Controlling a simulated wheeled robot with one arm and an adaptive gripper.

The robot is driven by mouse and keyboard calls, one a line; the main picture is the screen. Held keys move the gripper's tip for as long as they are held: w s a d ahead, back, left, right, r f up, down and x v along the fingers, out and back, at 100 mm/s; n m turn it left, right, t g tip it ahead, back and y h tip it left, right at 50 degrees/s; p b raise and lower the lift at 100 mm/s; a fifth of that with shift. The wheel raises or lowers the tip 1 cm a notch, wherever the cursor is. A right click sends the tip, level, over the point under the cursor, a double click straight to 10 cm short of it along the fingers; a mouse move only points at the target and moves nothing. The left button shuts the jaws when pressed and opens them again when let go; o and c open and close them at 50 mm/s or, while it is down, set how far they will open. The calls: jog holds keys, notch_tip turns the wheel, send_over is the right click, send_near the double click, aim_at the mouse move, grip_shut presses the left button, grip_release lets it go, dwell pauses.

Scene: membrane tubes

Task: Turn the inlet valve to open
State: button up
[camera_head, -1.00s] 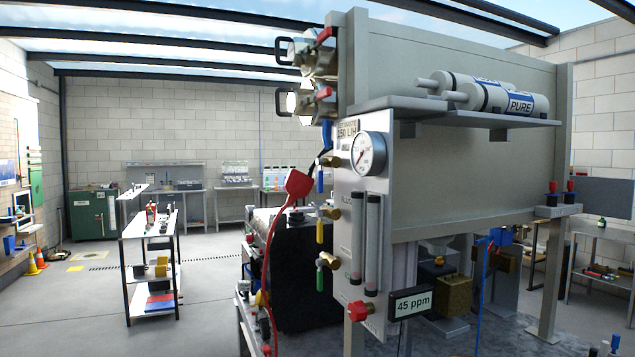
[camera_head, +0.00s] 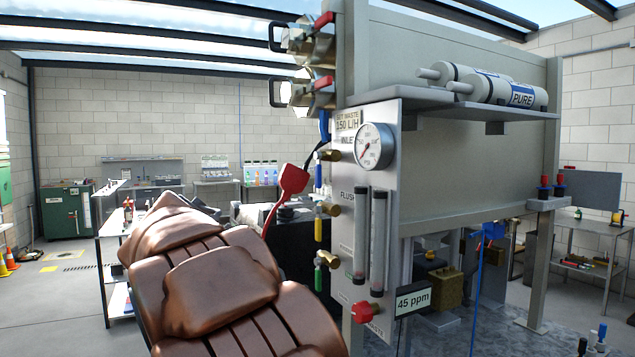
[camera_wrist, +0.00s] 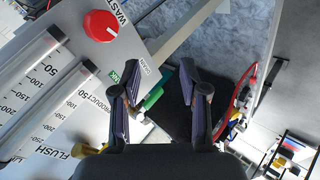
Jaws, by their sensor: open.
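The inlet valve (camera_head: 331,155) is a brass body at the top of the panel's left edge, by the INLET label. Its blue lever (camera_head: 319,176) hangs vertical in the head view. Below it are the yellow flush lever (camera_head: 318,230) and the green lever (camera_head: 318,279), both vertical. In the wrist view my gripper (camera_wrist: 160,82) is open and empty, and the green lever (camera_wrist: 152,97) shows between or just beyond its fingers. I cannot tell whether they touch. The blue lever is not seen in the wrist view, and the fingers are not seen in the head view.
The white panel (camera_head: 348,215) carries a round gauge (camera_head: 374,147), two flow tubes and a red knob (camera_head: 365,312), which also shows in the wrist view (camera_wrist: 101,26). A red clip (camera_head: 291,180) with a cable is left of the levers. A display (camera_head: 412,300) reads 45 ppm.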

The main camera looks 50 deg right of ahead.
jog(key=w+d+r+m+g+h, duration=0.1)
jog(key=w+d+r+m+h, duration=0.2)
jog(key=r, duration=0.4)
jog(key=w+d+r+m+h, duration=0.2)
jog(key=w+d+r+m, duration=0.1)
jog(key=w+r, duration=0.3)
jog(key=m+g+h, duration=0.2)
jog(key=m+g, duration=0.1)
jog(key=m, duration=0.6)
send_near(316, 178)
jog(key=d, duration=0.3)
jog(key=shift+s+x, duration=0.2)
jog(key=shift+x, duration=1.7)
jog(key=shift+s+x, duration=0.2)
jog(key=shift+x, duration=1.7)
jog(key=shift+a, duration=0.1)
jog(key=shift+c, duration=0.3)
grip_shut()
